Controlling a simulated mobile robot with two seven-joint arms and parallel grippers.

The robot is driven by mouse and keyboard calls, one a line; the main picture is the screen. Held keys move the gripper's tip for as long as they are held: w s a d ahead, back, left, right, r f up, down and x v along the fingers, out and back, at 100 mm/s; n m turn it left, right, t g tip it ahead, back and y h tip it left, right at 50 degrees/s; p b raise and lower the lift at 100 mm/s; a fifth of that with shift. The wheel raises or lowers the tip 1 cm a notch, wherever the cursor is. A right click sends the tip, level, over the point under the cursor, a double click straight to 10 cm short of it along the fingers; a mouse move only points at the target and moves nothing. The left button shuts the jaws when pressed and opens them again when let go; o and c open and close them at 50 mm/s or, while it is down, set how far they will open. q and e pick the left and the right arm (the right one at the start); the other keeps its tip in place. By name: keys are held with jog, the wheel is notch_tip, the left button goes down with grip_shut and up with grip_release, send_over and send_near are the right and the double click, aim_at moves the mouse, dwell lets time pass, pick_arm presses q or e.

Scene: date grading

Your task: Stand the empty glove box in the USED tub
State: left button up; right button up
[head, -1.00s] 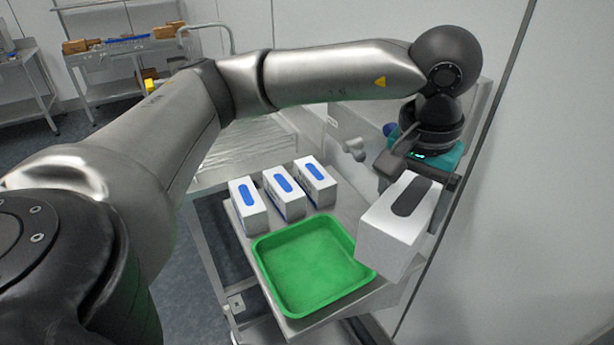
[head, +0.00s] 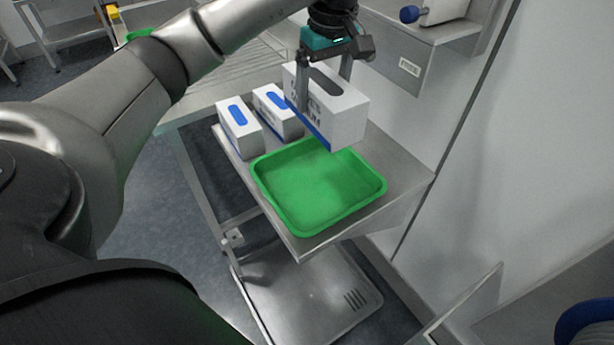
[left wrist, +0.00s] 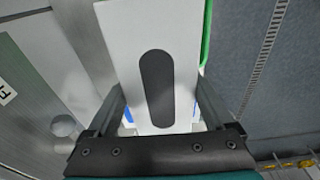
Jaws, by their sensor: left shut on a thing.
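The empty glove box (head: 346,122) is white with a dark, bare slot on top and a blue lower edge. My left gripper (head: 324,88) is shut on it, one finger on each side, and holds it upright above the back of a green tub (head: 262,184). In the left wrist view the box (left wrist: 115,45) fills the space between the fingers (left wrist: 160,108), its slot facing the camera. The green tub looks empty. I can read no USED label on it. My right gripper is not in view.
Two white boxes with blue slots, one at the left (head: 238,140) and one beside it (head: 268,118), stand behind the tub on a steel shelf (head: 405,178). A wall (head: 480,190) rises at the right. A blue round thing (head: 590,322) shows at the lower right corner.

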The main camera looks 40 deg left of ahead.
pick_arm(q)
jog(key=shift+a+f, duration=0.25)
jog(key=shift+f, duration=0.15)
jog(key=shift+n, duration=0.3)
notch_tip(320, 180, down, 19)
jog(key=shift+f+b, duration=0.2)
jog(key=shift+b, duration=0.85)
jog(key=shift+f, duration=0.2)
jog(key=o, duration=1.1)
jog(key=shift+r, duration=0.15)
jog(key=shift+r, duration=0.25)
jog(key=r, duration=0.4)
jog(key=d+r, duration=0.1)
jog(key=r, duration=0.6)
jog(key=shift+s+d+r+p, duration=0.15)
jog(key=shift+s+r+p, duration=0.15)
jog(key=shift+p, duration=0.1)
